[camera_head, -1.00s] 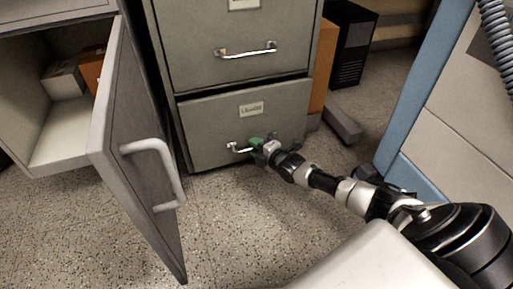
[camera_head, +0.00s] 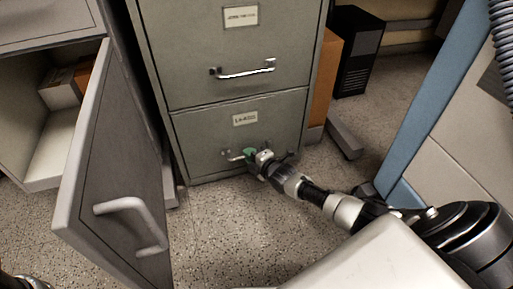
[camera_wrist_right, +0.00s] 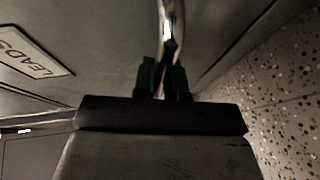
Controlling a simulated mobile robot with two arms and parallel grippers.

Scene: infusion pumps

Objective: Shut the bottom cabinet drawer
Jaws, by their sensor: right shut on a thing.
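The bottom cabinet drawer (camera_head: 243,136) is the low grey-green front with a label, in the middle of the head view. It looks flush or nearly flush with the cabinet; a small gap cannot be ruled out. My right gripper (camera_head: 250,156) reaches it from the lower right and is shut on the drawer's metal handle (camera_head: 233,157). In the right wrist view the handle (camera_wrist_right: 172,22) runs between the green fingertips (camera_wrist_right: 163,78), and the drawer's label (camera_wrist_right: 32,53) shows at the left. My left gripper does not show clearly.
The upper drawer (camera_head: 215,40) above is shut. At the left a grey cupboard door (camera_head: 120,165) stands open beside the drawer cabinet. A black box-shaped unit (camera_head: 355,55) stands at the back right. A blue-edged panel (camera_head: 430,110) is at the right. Speckled floor lies free in front.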

